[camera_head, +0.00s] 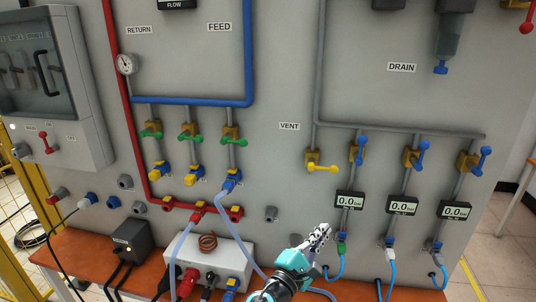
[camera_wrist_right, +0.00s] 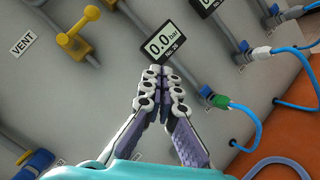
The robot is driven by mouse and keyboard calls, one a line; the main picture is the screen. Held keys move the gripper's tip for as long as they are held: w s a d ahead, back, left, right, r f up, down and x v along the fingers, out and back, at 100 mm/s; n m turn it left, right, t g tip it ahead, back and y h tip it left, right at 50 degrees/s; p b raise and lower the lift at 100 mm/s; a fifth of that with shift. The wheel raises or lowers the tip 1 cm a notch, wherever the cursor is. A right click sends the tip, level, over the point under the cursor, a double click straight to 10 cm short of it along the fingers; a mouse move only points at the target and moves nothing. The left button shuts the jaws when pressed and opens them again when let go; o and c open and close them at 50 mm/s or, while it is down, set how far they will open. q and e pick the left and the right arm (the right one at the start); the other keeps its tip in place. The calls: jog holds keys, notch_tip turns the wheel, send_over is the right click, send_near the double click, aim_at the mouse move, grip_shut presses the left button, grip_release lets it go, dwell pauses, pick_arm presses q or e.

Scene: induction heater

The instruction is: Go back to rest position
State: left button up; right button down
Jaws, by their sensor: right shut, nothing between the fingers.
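My right gripper (camera_head: 321,232) comes up from the bottom of the head view, in front of the lower panel. It is shut and empty, its fingertips together. It also shows in the right wrist view (camera_wrist_right: 162,72), where the fingertips overlap the lower edge of a pressure display (camera_wrist_right: 165,42) reading 0.0 bar. In the head view that display (camera_head: 350,200) is up and to the right of the fingertips. A green hose connector (camera_head: 341,247) sits just right of the gripper. My left gripper is not in view.
The grey panel (camera_head: 280,60) carries yellow and blue valve handles, such as the yellow vent valve (camera_head: 322,167). Blue hoses (camera_head: 392,270) hang at the lower right. A grey connection box (camera_head: 215,262) and a black box (camera_head: 130,240) stand on the brown table (camera_head: 60,248).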

jog(key=s+d+f+m+g+y, duration=0.7)
jog(key=s+f+m, duration=0.1)
jog(key=s+f, duration=0.25)
jog(key=s+a+f+m+y, duration=0.3)
jog(key=s+a+m+y, duration=0.3)
jog(key=s+a+m, duration=0.1)
jog(key=shift+s+a+f+m, duration=0.25)
jog(key=shift+s+f+m, duration=0.1)
jog(key=shift+s+m, duration=0.2)
